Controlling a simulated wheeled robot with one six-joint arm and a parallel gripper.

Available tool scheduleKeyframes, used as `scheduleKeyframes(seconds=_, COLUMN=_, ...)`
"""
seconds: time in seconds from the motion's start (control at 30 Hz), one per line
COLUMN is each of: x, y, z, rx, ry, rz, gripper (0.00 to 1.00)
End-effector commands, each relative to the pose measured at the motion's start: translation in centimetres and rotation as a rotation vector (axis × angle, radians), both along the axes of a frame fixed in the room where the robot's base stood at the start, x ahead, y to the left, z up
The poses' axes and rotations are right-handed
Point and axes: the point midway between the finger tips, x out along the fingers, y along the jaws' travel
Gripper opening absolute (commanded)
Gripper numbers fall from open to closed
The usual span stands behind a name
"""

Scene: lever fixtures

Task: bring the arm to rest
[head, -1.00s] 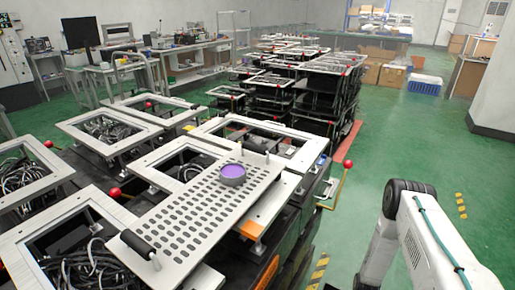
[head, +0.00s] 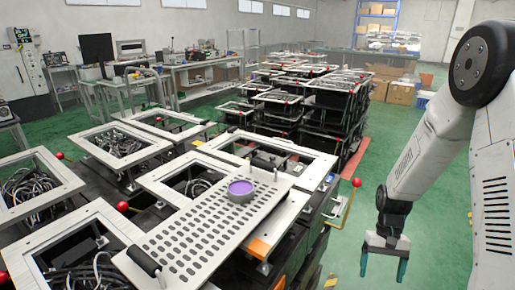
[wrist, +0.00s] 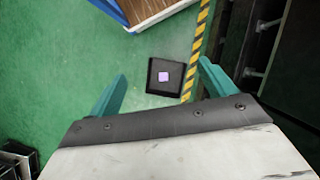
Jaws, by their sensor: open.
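My gripper (head: 384,262) hangs from my white arm at the right of the head view, pointing down over the green floor. Its two teal fingers are apart with nothing between them. The wrist view also shows the open fingers of my gripper (wrist: 160,90), with green floor beyond.
A perforated metal plate (head: 200,240) with a purple round piece (head: 241,188) lies on the lever fixtures to the left. A red-knobbed lever (head: 356,183) sticks out near my arm. A yellow-black floor stripe (wrist: 200,45) runs beside the fixtures. Green floor is open around my gripper.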

Motion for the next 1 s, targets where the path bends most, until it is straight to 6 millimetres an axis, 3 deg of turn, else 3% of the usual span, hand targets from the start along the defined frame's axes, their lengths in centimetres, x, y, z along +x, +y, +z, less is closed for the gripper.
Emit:
scheduleKeyframes(seconds=0.03, x=-0.5, y=0.5, z=2.7, rx=-0.003, ry=-0.012, rz=0.011, gripper=0.83)
scheduleKeyframes(seconds=0.2, x=-3.2, y=2.2, z=10.1, rx=-0.007, ry=-0.031, rz=0.044, gripper=0.83)
scheduleKeyframes(seconds=0.5, x=-9.8, y=5.0, z=20.1, rx=-0.022, ry=-0.105, rz=0.102, gripper=0.83)
scheduleKeyframes(seconds=0.8, x=-16.7, y=7.2, z=26.4, rx=-0.045, ry=-0.256, rz=0.161, gripper=0.83)
scheduleKeyframes(seconds=1.0, x=-19.5, y=8.1, z=29.0, rx=-0.062, ry=-0.415, rz=0.197, gripper=0.83)
